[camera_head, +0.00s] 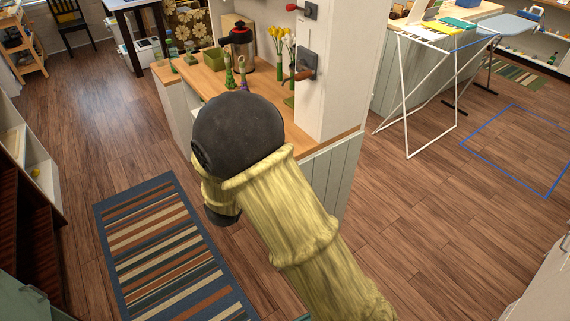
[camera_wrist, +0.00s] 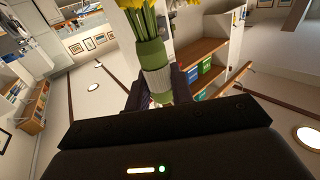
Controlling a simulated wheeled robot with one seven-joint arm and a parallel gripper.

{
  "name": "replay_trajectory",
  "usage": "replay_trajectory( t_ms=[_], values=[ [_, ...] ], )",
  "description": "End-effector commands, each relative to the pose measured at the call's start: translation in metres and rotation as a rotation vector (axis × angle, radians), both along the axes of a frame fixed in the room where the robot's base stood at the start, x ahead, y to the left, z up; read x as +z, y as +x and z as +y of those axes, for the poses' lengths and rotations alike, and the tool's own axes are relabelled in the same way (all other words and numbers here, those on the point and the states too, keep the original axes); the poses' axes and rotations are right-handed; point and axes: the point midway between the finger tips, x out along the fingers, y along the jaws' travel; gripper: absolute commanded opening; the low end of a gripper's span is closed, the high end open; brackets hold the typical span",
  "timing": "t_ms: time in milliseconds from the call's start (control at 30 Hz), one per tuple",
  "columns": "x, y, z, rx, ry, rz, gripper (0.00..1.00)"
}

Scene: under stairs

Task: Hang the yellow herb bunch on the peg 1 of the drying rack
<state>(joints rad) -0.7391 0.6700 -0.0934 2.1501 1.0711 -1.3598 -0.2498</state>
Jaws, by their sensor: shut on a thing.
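In the wrist view my gripper (camera_wrist: 158,88) is shut on the green-and-white wrapped stem of the yellow herb bunch (camera_wrist: 150,55). Its yellow heads reach past the top edge of that view. In the head view my arm hides the gripper. Yellow flower heads (camera_head: 279,38) show there beside the white post; I cannot tell whether they are the held bunch. A wooden-tipped peg on a dark plate (camera_head: 307,63) and a red-tipped one (camera_head: 292,7) stick out of the post. I cannot tell which is peg 1, or whether these belong to the drying rack.
A white folding frame (camera_head: 404,90) stands at right. The floor is clear around a striped rug (camera_head: 165,250).

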Motion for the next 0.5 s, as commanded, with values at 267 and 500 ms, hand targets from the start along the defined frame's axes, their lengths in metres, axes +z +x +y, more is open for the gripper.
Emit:
replay_trajectory(
  t_ms=[267, 500],
  values=[
    [0.128, -0.028, 0.053, -0.007, 0.007, -0.006, 0.00],
    [0.230, -0.070, 0.088, 0.018, 0.007, -0.006, 0.00]
  ],
)
